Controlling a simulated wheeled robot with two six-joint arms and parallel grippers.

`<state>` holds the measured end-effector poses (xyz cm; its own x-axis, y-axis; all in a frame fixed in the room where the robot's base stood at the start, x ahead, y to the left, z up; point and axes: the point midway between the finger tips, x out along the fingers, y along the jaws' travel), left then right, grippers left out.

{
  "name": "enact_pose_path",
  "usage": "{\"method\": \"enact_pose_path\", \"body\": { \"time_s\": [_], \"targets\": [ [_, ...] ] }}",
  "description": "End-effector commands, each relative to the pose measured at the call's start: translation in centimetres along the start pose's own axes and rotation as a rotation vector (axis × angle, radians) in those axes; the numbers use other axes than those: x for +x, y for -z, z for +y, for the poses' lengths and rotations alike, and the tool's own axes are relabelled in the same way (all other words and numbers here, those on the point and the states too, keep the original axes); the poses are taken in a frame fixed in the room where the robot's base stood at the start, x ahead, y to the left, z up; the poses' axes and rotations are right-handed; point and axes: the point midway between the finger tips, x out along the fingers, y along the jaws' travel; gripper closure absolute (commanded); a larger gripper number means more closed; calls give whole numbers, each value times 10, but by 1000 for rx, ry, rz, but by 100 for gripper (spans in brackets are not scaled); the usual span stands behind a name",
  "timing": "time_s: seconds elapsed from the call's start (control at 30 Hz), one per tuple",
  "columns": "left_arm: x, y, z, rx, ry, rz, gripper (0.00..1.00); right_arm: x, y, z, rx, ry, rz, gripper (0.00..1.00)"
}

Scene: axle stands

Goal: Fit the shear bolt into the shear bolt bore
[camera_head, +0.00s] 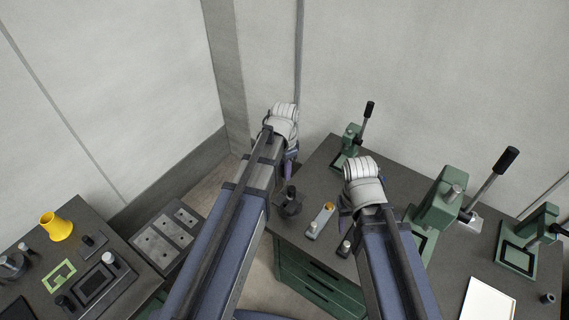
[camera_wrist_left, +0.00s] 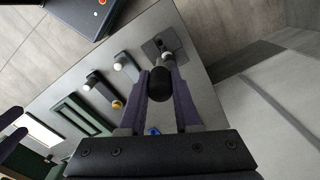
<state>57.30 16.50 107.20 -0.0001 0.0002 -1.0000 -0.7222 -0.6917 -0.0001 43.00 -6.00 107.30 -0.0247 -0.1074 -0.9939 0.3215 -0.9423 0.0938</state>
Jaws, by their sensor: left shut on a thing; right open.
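My left gripper (camera_wrist_left: 161,78) is shut on a dark, round-headed piece (camera_wrist_left: 160,88), which looks like the shear bolt. In the left wrist view it hangs over the bench near a dark square fitting (camera_wrist_left: 152,48) with a short upright post. I cannot tell whether they touch, and no bore can be made out. In the head view the left gripper (camera_head: 289,165) is mostly behind its own arm, above the fitting (camera_head: 288,206). My right gripper (camera_head: 346,205) is open, largely hidden by its wrist; its dark fingers show at the left of the wrist view (camera_wrist_left: 12,128).
A grey plate (camera_head: 320,220) with a yellow and a white knob lies on the bench between the arms. Green lever presses (camera_head: 440,205) and a white tray (camera_head: 487,302) stand on the right.

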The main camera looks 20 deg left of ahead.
Motion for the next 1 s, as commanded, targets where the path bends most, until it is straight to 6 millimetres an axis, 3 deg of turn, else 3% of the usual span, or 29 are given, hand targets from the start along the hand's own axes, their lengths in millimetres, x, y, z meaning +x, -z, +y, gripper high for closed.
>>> {"method": "enact_pose_path", "body": {
  "time_s": [0.47, 1.0],
  "targets": [
    [6, 0, 0, 0, 0, 0, 100, 6, 0, 0, -1, 0, 0, 50],
    [51, 0, 0, -1, 0, 0, 100, 50, 3, -5, -7, -1, 0, 50]
  ]
}}
